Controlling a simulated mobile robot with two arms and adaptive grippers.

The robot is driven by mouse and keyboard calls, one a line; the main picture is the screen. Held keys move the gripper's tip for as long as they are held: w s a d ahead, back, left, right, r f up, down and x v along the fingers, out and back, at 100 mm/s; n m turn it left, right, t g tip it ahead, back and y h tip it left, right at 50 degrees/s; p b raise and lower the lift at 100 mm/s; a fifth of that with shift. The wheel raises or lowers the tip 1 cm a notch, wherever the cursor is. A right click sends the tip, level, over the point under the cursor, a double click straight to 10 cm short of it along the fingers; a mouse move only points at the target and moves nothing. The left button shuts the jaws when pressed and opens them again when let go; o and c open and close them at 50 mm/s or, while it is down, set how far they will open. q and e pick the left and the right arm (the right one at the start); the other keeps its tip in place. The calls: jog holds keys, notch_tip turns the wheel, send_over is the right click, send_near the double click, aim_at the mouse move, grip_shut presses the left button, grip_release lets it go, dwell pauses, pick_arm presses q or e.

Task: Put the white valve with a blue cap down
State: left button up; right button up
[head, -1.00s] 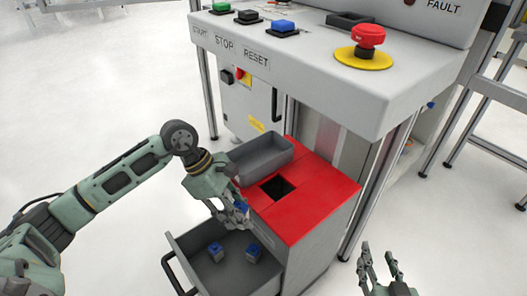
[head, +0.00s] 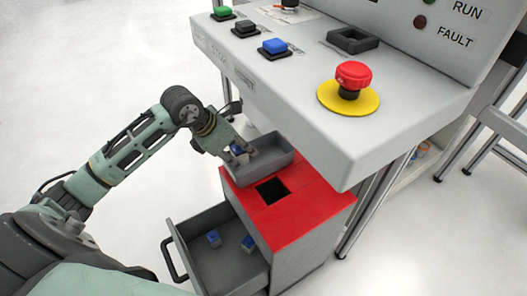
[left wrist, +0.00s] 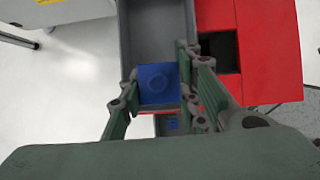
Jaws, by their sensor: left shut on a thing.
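The white valve with a blue cap (head: 236,150) is held in my left gripper (head: 242,155). In the left wrist view its blue cap (left wrist: 157,84) faces the camera between the fingers (left wrist: 157,95); the white body is mostly hidden. The gripper is shut on it, at the left end of a grey open bin (head: 272,166). The bin also shows in the left wrist view (left wrist: 155,30), and its inside looks empty there. I cannot tell whether the valve touches the bin. My right gripper is out of view.
The bin sits on a red-topped cabinet (head: 305,213) with a square dark hole (head: 272,190). Its open drawer (head: 205,270) holds two blue-capped valves (head: 214,238) (head: 248,244). A control panel (head: 300,110) overhangs close to the right of the bin.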

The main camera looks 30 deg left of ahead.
pick_arm(q)
jog(key=w, duration=0.1)
jog(key=w+d+f, duration=0.2)
jog(key=w, duration=0.1)
jog(key=shift+w+d+f, duration=0.1)
jog(key=shift+d+f, duration=0.1)
jog(key=shift+f, duration=0.05)
jog(key=w+d+f, duration=0.1)
jog(key=w+f, duration=0.1)
jog(key=shift+w+d+f+b, duration=0.15)
jog(key=shift+w+d+b, duration=0.2)
jog(key=shift+b, duration=0.05)
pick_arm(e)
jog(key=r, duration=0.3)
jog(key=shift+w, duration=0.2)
pick_arm(q)
jog(key=shift+f, duration=0.1)
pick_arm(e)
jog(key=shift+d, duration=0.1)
pick_arm(q)
jog(key=o, duration=0.9)
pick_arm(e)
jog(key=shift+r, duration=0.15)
